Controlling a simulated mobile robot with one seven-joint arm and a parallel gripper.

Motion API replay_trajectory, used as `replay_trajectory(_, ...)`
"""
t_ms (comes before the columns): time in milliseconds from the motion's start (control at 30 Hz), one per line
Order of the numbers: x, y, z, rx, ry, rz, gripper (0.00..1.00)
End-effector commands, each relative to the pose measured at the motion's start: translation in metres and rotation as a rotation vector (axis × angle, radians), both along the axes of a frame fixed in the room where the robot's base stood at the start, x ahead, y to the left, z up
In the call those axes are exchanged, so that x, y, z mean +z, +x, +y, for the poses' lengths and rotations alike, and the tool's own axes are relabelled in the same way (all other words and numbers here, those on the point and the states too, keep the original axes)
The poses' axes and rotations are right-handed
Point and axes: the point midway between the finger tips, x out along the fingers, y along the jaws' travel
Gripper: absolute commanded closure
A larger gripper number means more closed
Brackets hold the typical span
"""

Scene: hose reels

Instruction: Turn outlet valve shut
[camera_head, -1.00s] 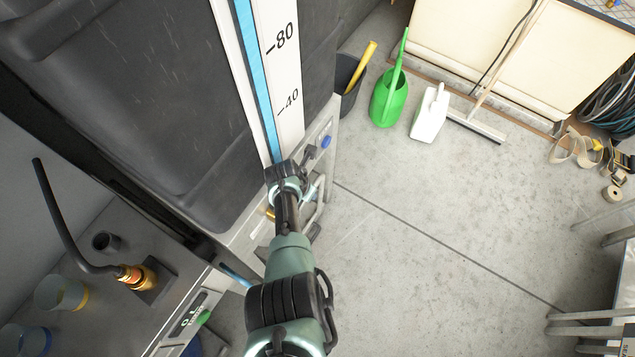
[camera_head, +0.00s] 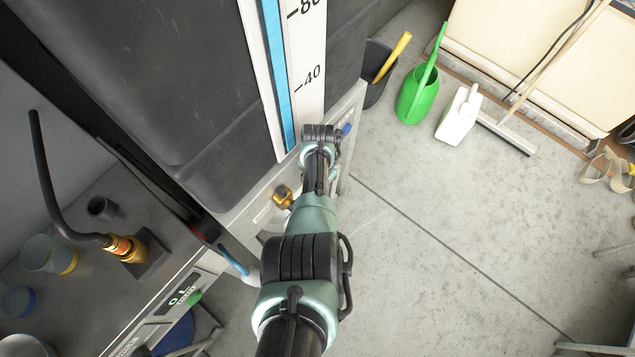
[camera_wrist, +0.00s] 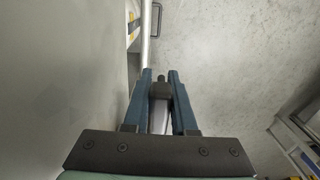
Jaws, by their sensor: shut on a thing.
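In the wrist view my gripper (camera_wrist: 160,77) has its two blue fingers on either side of a dark-tipped grey piece (camera_wrist: 159,92). It looks like the outlet valve's handle, but most of it is hidden. In the head view my arm reaches down to the front of the tank's base, and its wrist hides the fingers and whatever they hold. A brass fitting (camera_head: 283,196) shows on the base front, left of my arm. A small blue part (camera_head: 346,130) shows just right of my wrist.
The dark tank (camera_head: 190,70) with its level scale (camera_head: 308,90) stands close on the left. A bench with a hose and brass nozzle (camera_head: 127,248) is at lower left. A green watering can (camera_head: 416,97) and white jug (camera_head: 459,115) stand beyond.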

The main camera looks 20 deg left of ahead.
Motion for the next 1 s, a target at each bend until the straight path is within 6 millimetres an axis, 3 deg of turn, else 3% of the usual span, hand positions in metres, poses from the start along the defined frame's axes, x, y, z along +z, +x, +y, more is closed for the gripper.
replay_trajectory(100,-0.003,-0.004,-0.001,0.0,-0.002,0.007,1.0)
replay_trajectory(133,-0.003,-0.004,-0.001,0.0,-0.002,0.007,0.72)
replay_trajectory(300,-0.002,-0.003,0.0,0.0,-0.002,0.005,0.45)
replay_trajectory(667,0.004,-0.001,0.0,0.0,-0.001,0.001,0.45)
replay_trajectory(867,0.034,-0.001,0.0,-0.002,0.0,0.001,0.45)
replay_trajectory(1000,0.064,-0.001,0.0,-0.002,0.001,0.001,0.45)
